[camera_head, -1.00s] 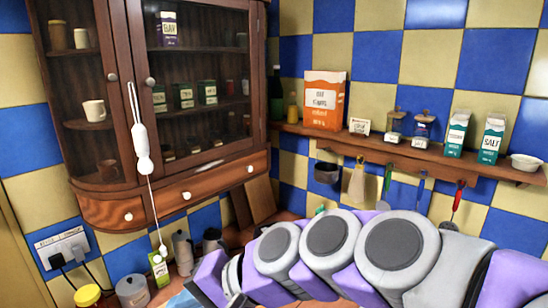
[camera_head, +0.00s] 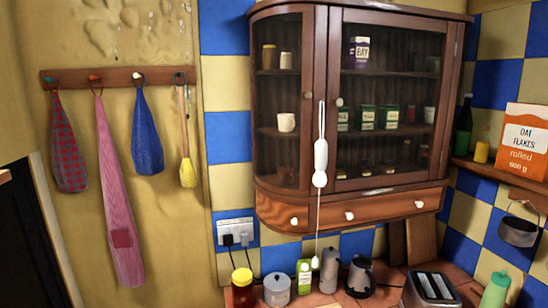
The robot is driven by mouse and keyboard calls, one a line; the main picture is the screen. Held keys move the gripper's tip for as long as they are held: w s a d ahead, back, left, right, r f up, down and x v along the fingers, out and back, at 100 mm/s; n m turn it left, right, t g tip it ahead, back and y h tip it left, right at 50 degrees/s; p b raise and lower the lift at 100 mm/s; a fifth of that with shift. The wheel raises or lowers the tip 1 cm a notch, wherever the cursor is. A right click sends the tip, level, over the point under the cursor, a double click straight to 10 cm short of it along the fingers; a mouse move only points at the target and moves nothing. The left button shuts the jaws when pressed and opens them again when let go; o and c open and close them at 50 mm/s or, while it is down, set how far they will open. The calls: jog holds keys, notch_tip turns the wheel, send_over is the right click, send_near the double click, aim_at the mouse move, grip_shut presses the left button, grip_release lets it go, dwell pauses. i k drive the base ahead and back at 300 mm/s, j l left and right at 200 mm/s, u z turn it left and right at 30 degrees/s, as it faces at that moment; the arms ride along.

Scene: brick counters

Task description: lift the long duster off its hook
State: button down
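A long thin wooden-handled tool with a yellow head, which looks like the duster (camera_head: 187,168), hangs head down at the right end of a wooden hook rail (camera_head: 110,78) on the left wall. Its top is at the rightmost hook (camera_head: 180,77), and its head hangs free against the yellow wall. A blue cloth (camera_head: 147,135) hangs just left of it, apart from it. My gripper is not in view, so its state does not show.
A pink cloth (camera_head: 118,200) and a checked cloth (camera_head: 66,145) hang further left. A glass-fronted cabinet (camera_head: 380,200) stands out right of the duster, with a white pull (camera_head: 320,155) hanging before it. Below are a yellow-lidded jar (camera_head: 242,288), a grey pot (camera_head: 277,290) and a toaster (camera_head: 432,290).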

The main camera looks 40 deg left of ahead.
aim_at(187, 170)
jog(key=u, duration=1.95)
